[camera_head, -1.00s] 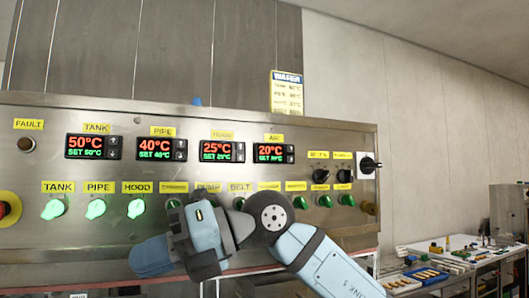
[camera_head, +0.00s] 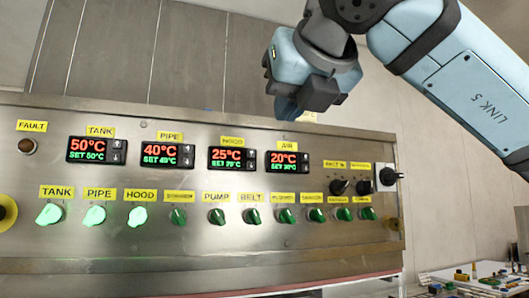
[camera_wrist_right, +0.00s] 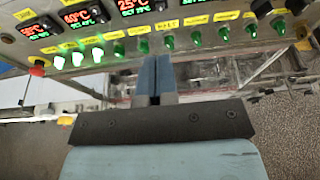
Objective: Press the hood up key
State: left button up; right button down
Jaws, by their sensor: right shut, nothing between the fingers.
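The hood display (camera_head: 231,159) sits on the steel control panel (camera_head: 190,262), under a yellow HOOD label. It reads 25°C in red with a green SET line below. Two small keys are stacked at its right edge, and the hood up key (camera_head: 249,154) is the upper one. My right gripper (camera_head: 288,108) is shut and empty, in front of the panel's top edge, above and right of the hood display and apart from it. In the right wrist view its shut fingers (camera_wrist_right: 154,82) point toward the panel, and the hood display (camera_wrist_right: 132,6) is cut by the top edge.
Tank, pipe and air displays (camera_head: 288,162) flank the hood one. A row of green knobs (camera_head: 217,216) runs below, with the left ones lit. Black knobs (camera_head: 339,187) and a rotary switch (camera_head: 388,177) are at the right. A cluttered bench (camera_head: 470,280) stands beyond.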

aim_at(251, 155)
pick_arm(q)
jog(key=shift+f, duration=0.1)
